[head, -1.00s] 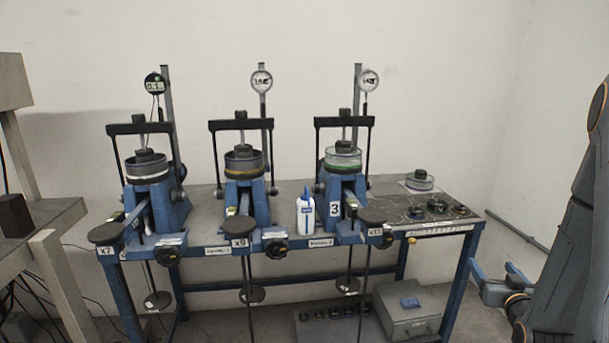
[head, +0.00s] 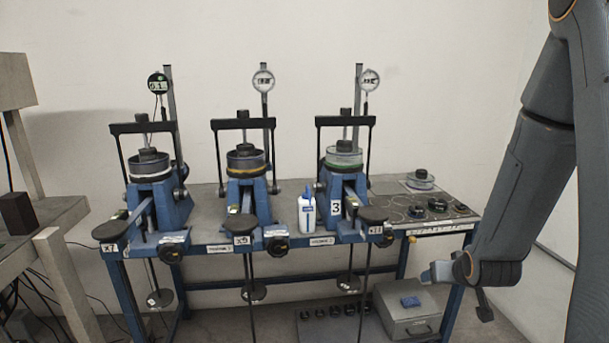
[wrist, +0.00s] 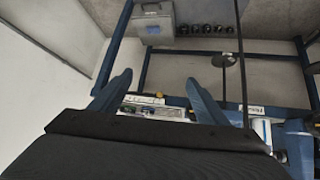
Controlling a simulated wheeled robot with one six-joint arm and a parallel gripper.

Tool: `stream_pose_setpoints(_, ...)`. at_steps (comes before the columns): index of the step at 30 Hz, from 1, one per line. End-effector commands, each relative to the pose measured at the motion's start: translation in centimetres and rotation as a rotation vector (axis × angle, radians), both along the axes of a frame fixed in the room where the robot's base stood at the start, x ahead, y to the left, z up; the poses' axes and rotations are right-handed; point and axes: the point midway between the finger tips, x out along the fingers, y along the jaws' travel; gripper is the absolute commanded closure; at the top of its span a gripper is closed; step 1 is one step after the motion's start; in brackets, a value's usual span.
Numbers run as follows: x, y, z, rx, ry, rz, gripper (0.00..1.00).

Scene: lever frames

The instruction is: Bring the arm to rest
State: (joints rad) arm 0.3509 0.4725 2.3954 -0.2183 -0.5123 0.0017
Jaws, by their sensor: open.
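My arm (head: 535,160) comes down from the upper right of the head view and bends at a low joint. My gripper (head: 432,273) shows there at the end of it, by the right front of the bench, with its blue fingertips partly hidden. In the wrist view my gripper (wrist: 158,95) has its two blue fingers spread apart, with nothing held between them. The bench's front edge with labels shows beyond and below the fingers.
The blue-framed bench (head: 390,190) carries three lever frames, a white bottle (head: 307,212) and dark weights (head: 438,205). Weight hangers hang in front. A grey toolbox (head: 407,318) lies below. A wooden stand (head: 50,215) is at left. White wall is behind.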

Motion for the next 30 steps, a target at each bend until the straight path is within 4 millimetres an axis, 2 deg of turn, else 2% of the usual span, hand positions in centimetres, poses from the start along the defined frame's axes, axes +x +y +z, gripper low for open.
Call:
stream_pose_setpoints(1, -1.1, 2.2, 0.6, 0.007, 0.061, 0.017, 0.31)
stream_pose_setpoints(3, -3.4, 4.8, 1.0, 0.021, 0.164, 0.031, 0.31)
stream_pose_setpoints(5, -5.6, 7.0, 1.4, 0.034, 0.252, 0.044, 0.31)
stream_pose_setpoints(9, -11.5, 11.7, 2.5, 0.062, 0.449, 0.075, 0.31)
stream_pose_setpoints(12, -15.4, 14.2, 3.4, 0.079, 0.564, 0.097, 0.31)
stream_pose_setpoints(16, -18.9, 16.1, 4.2, 0.095, 0.662, 0.116, 0.31)
stream_pose_setpoints(18, -19.9, 16.5, 4.4, 0.099, 0.692, 0.121, 0.21)
stream_pose_setpoints(22, -20.6, 16.7, 4.5, 0.102, 0.711, 0.123, 0.00)
stream_pose_setpoints(25, -19.9, 16.5, 4.5, 0.103, 0.694, 0.118, 0.00)
stream_pose_setpoints(28, -17.6, 16.2, 4.5, 0.103, 0.635, 0.107, 0.00)
stream_pose_setpoints(30, -14.9, 15.5, 4.5, 0.103, 0.561, 0.094, 0.00)
